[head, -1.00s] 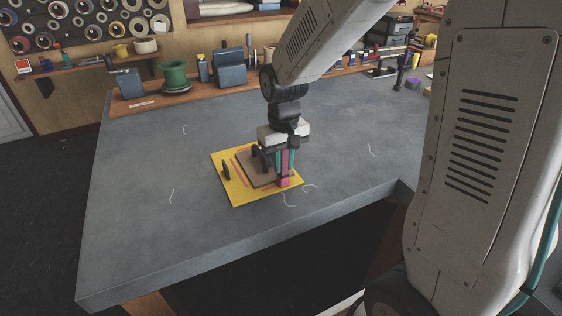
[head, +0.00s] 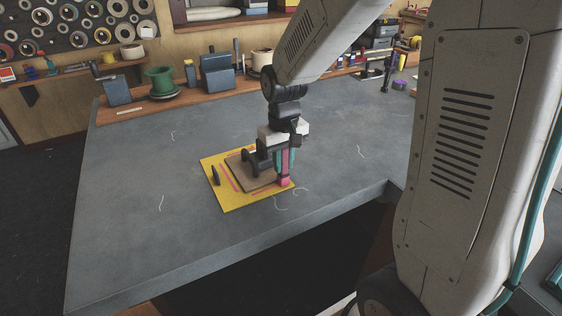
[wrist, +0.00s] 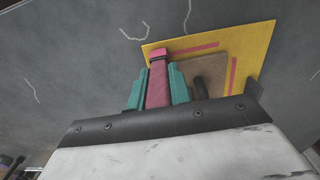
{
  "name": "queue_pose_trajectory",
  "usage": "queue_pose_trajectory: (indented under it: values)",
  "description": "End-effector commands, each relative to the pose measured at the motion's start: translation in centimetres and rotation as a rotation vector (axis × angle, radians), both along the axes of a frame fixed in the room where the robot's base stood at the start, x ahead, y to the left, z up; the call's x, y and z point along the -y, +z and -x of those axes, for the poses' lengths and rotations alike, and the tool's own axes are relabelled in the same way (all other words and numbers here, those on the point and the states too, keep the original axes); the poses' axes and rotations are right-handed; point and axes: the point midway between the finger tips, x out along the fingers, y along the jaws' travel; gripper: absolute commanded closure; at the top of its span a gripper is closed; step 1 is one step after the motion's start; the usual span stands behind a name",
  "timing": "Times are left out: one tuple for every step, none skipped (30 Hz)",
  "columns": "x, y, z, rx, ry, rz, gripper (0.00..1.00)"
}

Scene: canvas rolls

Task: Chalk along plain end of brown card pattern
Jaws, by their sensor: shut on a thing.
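The brown card pattern (head: 250,182) lies flat on a yellow sheet (head: 226,202), with a dark upright handle or weight (head: 250,163) on it. In the wrist view the brown card (wrist: 208,70) is partly hidden by my gripper. My gripper (head: 284,168) points down, its teal fingers shut on a pink chalk block (wrist: 158,80). The chalk's lower end is at the sheet's right corner area, beside the card. Whether it touches the sheet I cannot tell. Pink lines run beside the card, one along its left side (head: 228,178) and one along its near side (wrist: 195,48).
A dark upright piece (head: 214,174) stands on the sheet's left side. The grey table (head: 130,220) is clear around the sheet, apart from thin pale squiggles. A green spool (head: 162,82) and blue-grey blocks (head: 216,75) stand along the back ledge.

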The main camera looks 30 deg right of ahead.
Motion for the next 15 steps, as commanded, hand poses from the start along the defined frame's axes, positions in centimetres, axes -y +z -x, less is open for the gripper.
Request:
queue_pose_trajectory:
  values:
    - [0.0, 0.2, 0.2, 0.001, 0.000, 0.000, 1.00]
    - [0.0, 0.3, 0.2, 0.001, 0.000, 0.000, 1.00]
    - [0.0, 0.4, 0.4, 0.001, 0.000, 0.000, 1.00]
    - [0.0, 0.6, 0.5, 0.001, 0.000, 0.000, 1.00]
    - [0.0, 0.7, 0.6, 0.001, 0.000, 0.000, 1.00]
    - [0.0, 0.7, 0.7, 0.001, 0.000, 0.000, 1.00]
    - [0.0, 0.8, 0.7, 0.001, 0.000, 0.000, 1.00]
    - [0.0, 0.8, 0.7, 0.001, 0.000, 0.000, 1.00]
    - [0.0, 0.9, 0.7, 0.001, 0.000, 0.000, 1.00]
    - [0.0, 1.1, 0.7, 0.002, 0.000, 0.000, 1.00]
    - [0.0, 1.3, 0.7, 0.002, 0.000, 0.000, 1.00]
    - [0.0, 1.6, 0.7, 0.002, 0.000, 0.000, 1.00]
    - [0.0, 1.9, 0.7, 0.002, 0.000, 0.000, 1.00]
    - [0.0, 2.2, 0.7, 0.002, 0.000, 0.000, 1.00]
    - [0.0, 2.6, 0.7, 0.003, 0.000, 0.000, 1.00]
